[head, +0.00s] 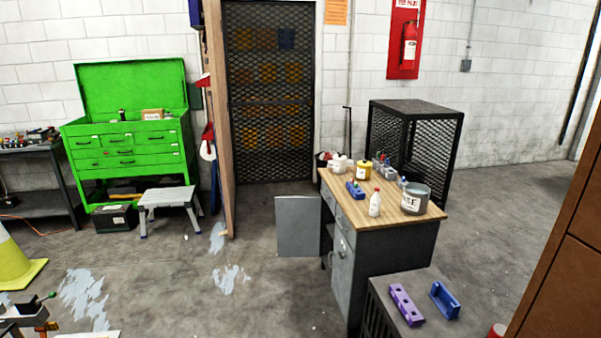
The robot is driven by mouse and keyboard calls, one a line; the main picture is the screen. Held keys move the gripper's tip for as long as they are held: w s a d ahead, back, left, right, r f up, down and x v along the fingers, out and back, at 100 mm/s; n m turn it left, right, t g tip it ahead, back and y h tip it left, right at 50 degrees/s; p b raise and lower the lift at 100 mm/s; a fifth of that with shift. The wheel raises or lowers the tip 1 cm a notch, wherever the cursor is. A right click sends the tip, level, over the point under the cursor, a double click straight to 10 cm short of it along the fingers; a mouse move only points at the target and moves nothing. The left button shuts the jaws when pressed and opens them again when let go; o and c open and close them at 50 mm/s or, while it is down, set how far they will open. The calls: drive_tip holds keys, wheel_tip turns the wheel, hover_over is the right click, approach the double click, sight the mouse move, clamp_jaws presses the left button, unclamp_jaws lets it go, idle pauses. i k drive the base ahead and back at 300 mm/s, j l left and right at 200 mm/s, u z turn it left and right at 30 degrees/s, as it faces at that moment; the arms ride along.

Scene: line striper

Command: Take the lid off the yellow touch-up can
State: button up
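A small yellow can (364,170) stands upright on the wooden-topped workbench (345,190), near its back edge. It is small in the head view, and I cannot make out clearly whether its top is a separate lid. Pale containers (340,163) stand just left of it, and small bottles and a grey holder (386,170) stand to its right. My gripper is not in view.
On the bench are a blue block (355,188), a white bottle (375,203) and a large grey bucket (415,198). A dark cabinet with purple (405,304) and blue (444,300) holders stands in front. A grey panel (297,226) stands left of the bench. Open floor lies further left.

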sight(363, 174)
drive_tip(key=i+u, duration=0.25)
drive_tip(key=i, duration=1.85)
drive_tip(key=i+z, duration=0.1)
drive_tip(key=i, duration=0.55)
drive_tip(key=i+j, duration=0.15)
drive_tip(key=i, duration=0.5)
drive_tip(key=i+j+z, duration=0.15)
drive_tip(key=i, duration=0.5)
drive_tip(key=i+j+z, duration=0.1)
drive_tip(key=i+z, duration=0.25)
drive_tip(key=i+j+z, duration=0.45)
drive_tip(key=i+z, duration=0.2)
